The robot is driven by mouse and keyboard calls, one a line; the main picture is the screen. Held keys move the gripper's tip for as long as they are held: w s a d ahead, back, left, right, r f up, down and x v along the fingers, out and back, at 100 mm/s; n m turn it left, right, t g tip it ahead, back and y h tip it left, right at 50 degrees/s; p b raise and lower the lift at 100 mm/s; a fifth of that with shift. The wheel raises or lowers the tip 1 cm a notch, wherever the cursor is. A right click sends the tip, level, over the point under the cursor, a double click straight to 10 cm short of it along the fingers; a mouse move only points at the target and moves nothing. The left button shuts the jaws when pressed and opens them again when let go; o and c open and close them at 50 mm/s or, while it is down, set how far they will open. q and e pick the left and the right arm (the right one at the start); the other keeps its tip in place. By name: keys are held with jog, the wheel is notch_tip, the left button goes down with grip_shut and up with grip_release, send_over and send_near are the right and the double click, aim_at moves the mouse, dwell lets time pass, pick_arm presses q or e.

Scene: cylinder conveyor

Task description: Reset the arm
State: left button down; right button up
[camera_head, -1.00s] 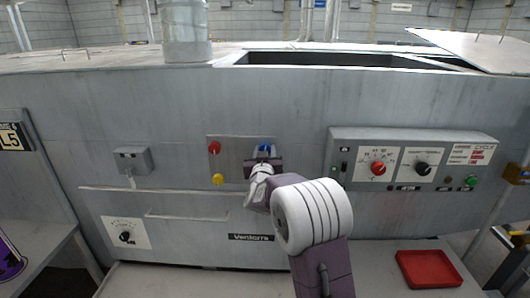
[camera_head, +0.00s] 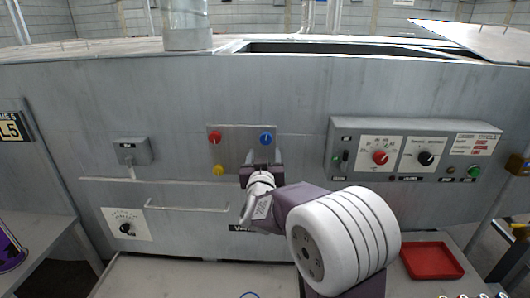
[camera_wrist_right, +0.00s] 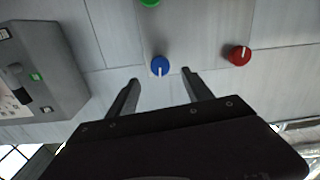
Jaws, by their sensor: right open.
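My right gripper (camera_head: 263,157) is in front of the machine's button panel (camera_head: 241,140), just below the blue knob (camera_head: 265,138). In the right wrist view the same gripper (camera_wrist_right: 158,76) has its two fingers spread apart with nothing between them. The blue knob (camera_wrist_right: 160,65) sits beyond the fingertips, apart from them. A red knob (camera_head: 215,137) and a yellow knob (camera_head: 218,170) are at the left of the panel. My left gripper is not seen in either view.
A control box (camera_head: 410,148) with red and black dials projects from the machine front at right. A switch box (camera_head: 132,151) is at left, above a drawer handle (camera_head: 187,208). A red tray (camera_head: 432,261) lies at lower right. A clear cylinder (camera_head: 186,24) stands on top.

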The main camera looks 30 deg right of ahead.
dwell(0.4)
jog(key=s+a+f+n+g+y, duration=0.3)
jog(key=s+a+f+y, duration=0.1)
jog(key=a+f, duration=0.4)
jog(key=s+a+f+n+g+y, duration=0.35)
jog(key=a+f+y, duration=0.2)
jog(key=f, duration=0.55)
jog(key=s+f+g, duration=0.4)
jog(key=s, duration=0.5)
jog(key=s+a+f+m+g, duration=0.1)
jog(key=s+f+g, duration=0.2)
jog(key=s+f, duration=0.2)
jog(key=s, duration=0.3)
jog(key=shift+s+a+g, duration=0.25)
jog(key=shift+s+g, duration=0.1)
jog(key=shift+f+m, duration=0.1)
jog(key=shift+m, duration=0.25)
